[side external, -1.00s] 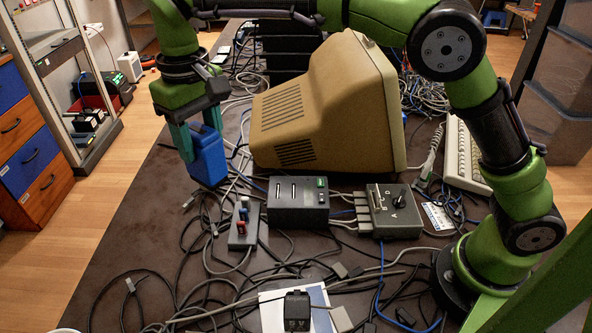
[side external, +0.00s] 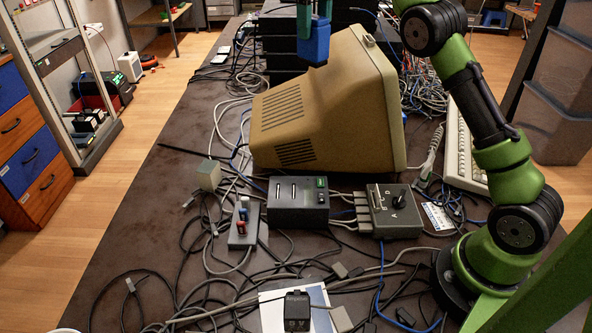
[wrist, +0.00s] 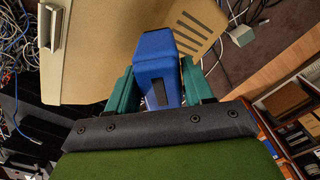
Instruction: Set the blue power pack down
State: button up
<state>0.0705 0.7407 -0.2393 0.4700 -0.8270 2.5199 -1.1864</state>
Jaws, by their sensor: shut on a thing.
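The blue power pack (side external: 315,46) is near the top of the side external view, above the upper left edge of the beige monitor. It overlaps the black stacked units behind. My gripper (wrist: 158,74) is shut on the pack, with one teal finger on each side of it in the wrist view. The pack (wrist: 157,52) appears over the monitor's casing there. In the side view only the teal fingers show; the rest of my gripper is cut off by the top edge. How high the pack hangs is hard to tell.
The beige monitor (side external: 330,105) stands mid-table. Black stacked units (side external: 284,50) are behind it. A black box (side external: 298,205), a switch box (side external: 394,212) and tangled cables fill the front. A small pale block (side external: 208,175) stands left of the monitor. The table's left strip (side external: 150,200) is mostly bare.

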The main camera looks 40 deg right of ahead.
jog(key=s+a+f+n, duration=0.2)
jog(key=a+f, duration=0.1)
jog(key=a, duration=0.9)
jog(key=s+a+f+n, duration=0.1)
jog(key=a+f, duration=0.1)
jog(key=a, duration=1.1)
jog(key=s+a+f+m, duration=0.5)
jog(key=a+f, duration=0.1)
jog(key=a, duration=0.3)
jog(key=s+a+f+m, duration=0.5)
jog(key=s+a+f, duration=0.1)
jog(key=a, duration=0.4)
jog(key=shift+s+a, duration=0.15)
jog(key=shift+a, duration=0.1)
notch_tip(320, 180, down, 10)
jog(key=shift+r, duration=0.15)
